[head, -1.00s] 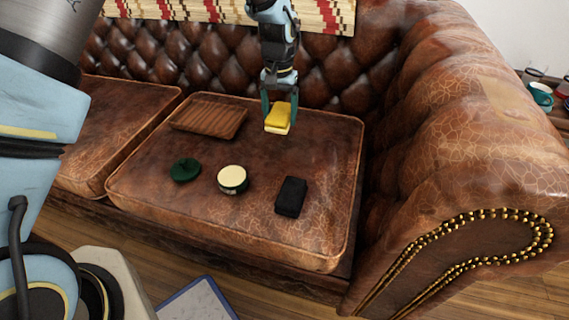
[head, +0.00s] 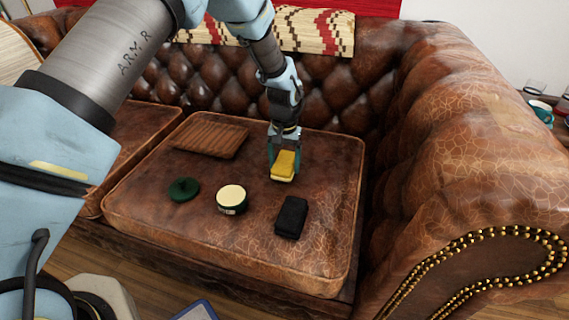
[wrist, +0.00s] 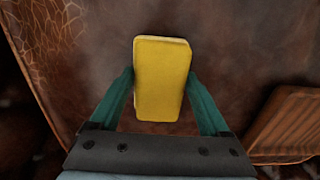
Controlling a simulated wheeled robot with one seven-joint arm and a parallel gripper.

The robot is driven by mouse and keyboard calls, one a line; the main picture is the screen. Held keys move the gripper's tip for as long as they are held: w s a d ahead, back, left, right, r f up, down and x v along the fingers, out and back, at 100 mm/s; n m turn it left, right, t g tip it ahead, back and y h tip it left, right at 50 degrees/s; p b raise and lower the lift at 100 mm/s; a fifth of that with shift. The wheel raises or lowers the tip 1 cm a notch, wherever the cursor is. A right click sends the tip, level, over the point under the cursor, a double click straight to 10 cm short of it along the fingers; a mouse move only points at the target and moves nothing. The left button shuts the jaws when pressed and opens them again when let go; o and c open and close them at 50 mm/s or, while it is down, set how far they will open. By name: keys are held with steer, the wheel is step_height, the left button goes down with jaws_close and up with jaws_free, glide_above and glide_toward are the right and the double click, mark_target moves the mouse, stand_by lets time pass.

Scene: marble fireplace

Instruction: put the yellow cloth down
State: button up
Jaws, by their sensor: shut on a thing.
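The yellow cloth (head: 285,161) is a small folded block with a paler layer beneath. My gripper (head: 284,163) is shut on it, one green finger on each side, over the right back part of the leather seat cushion (head: 326,190). In the wrist view the cloth (wrist: 162,78) sits between the two fingers of my gripper (wrist: 161,88). I cannot tell whether the cloth's underside touches the cushion.
A slatted wooden tray (head: 209,136) lies left of the cloth. A dark green lid (head: 183,189), a round tin with a cream top (head: 232,197) and a black block (head: 291,217) lie nearer the front. The sofa arm (head: 470,150) rises at right.

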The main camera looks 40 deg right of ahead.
steer(key=shift+f, duration=0.1)
steer(key=o, duration=1)
